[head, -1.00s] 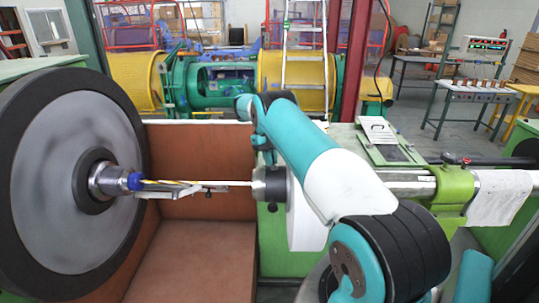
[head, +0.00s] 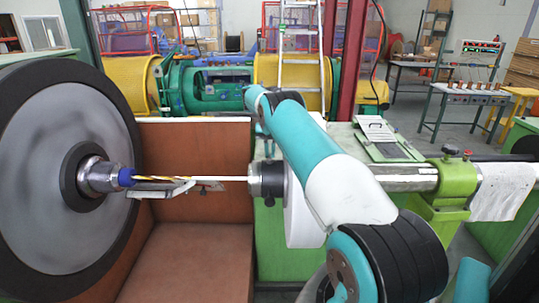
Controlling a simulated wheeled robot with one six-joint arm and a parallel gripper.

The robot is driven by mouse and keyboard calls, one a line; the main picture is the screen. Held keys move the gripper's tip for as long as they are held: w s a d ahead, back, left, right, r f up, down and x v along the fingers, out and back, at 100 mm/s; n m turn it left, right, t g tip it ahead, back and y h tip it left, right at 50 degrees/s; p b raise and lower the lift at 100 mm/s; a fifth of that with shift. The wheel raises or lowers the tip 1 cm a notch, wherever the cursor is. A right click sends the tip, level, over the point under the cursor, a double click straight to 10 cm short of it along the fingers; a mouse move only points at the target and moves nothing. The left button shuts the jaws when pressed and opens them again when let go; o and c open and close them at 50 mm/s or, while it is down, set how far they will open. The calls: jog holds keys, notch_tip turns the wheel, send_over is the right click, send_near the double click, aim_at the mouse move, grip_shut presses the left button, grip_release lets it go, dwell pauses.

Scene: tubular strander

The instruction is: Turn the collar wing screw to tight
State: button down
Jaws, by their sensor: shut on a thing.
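The dark collar (head: 266,180) sits at the right end of a thin pale rod, beside a white disc (head: 303,208). My teal and white arm reaches from the lower right to above the collar. My gripper (head: 268,150) points down just over the collar, small and dark in the head view. It is shut at the collar's top, where the wing screw would be. The wing screw itself is too small and too covered to make out, so its angle cannot be told.
A large grey reel with a black rim (head: 20,170) stands at the left, its hub (head: 98,175) joined to the rod by a blue sleeve (head: 127,177). A brown panel (head: 215,150) stands behind. A green clamp (head: 455,180) holds the steel shaft (head: 405,178) at the right.

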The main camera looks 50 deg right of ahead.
dwell(0.3)
jog(key=c, duration=1.2)
grip_release()
jog(key=shift+c, duration=0.2)
jog(key=shift+r, duration=0.15)
